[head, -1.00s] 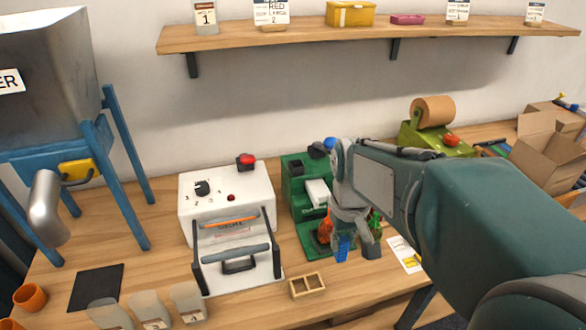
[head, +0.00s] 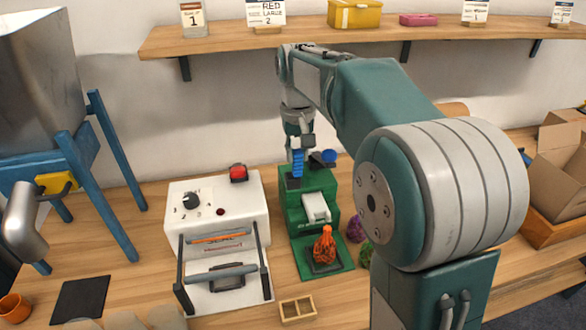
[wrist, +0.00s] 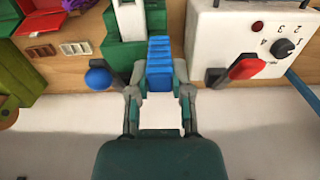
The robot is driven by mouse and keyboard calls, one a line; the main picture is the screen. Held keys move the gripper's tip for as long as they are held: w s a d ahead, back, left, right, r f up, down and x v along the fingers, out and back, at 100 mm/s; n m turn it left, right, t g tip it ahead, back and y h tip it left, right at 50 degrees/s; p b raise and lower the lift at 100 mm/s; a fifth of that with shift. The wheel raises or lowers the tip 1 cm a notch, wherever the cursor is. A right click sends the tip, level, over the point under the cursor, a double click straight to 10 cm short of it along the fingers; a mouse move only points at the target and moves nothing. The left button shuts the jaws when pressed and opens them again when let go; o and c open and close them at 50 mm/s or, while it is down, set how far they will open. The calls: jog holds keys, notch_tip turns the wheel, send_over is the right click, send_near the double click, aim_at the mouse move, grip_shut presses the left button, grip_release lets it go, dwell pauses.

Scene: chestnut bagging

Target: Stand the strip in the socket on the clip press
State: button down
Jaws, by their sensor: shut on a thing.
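My gripper (head: 299,140) is shut on the blue ribbed strip (head: 297,164) and holds it upright over the back left of the green clip press (head: 307,180). The strip's lower end is at the dark socket (head: 292,183) on top of the press; I cannot tell whether it is inside or just above. In the wrist view, the strip (wrist: 160,62) stands between the two fingers, and the socket is hidden behind it. The press has a white lever part (head: 316,207) and a blue ball (head: 329,156).
An orange net bag (head: 325,247) stands on the press's front plate. The white sealer (head: 217,205) is close on the left. A small wooden divided box (head: 296,309) lies in front. Purple (head: 356,230) and green bundles are right of the press. The shelf (head: 230,38) hangs above.

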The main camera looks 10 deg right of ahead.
jog(key=w+f, duration=0.5)
jog(key=w+d+f, duration=0.1)
jog(key=w+f, duration=0.1)
jog(key=w, duration=0.1)
jog(key=shift+w+f, duration=0.15)
jog(key=shift+w, duration=0.1)
jog(key=shift+w+f, duration=0.2)
jog(key=shift+f, duration=1.55)
jog(key=shift+f, duration=0.1)
jog(key=c, duration=0.5)
grip_release()
jog(key=shift+c, duration=0.2)
notch_tip(320, 180, up, 12)
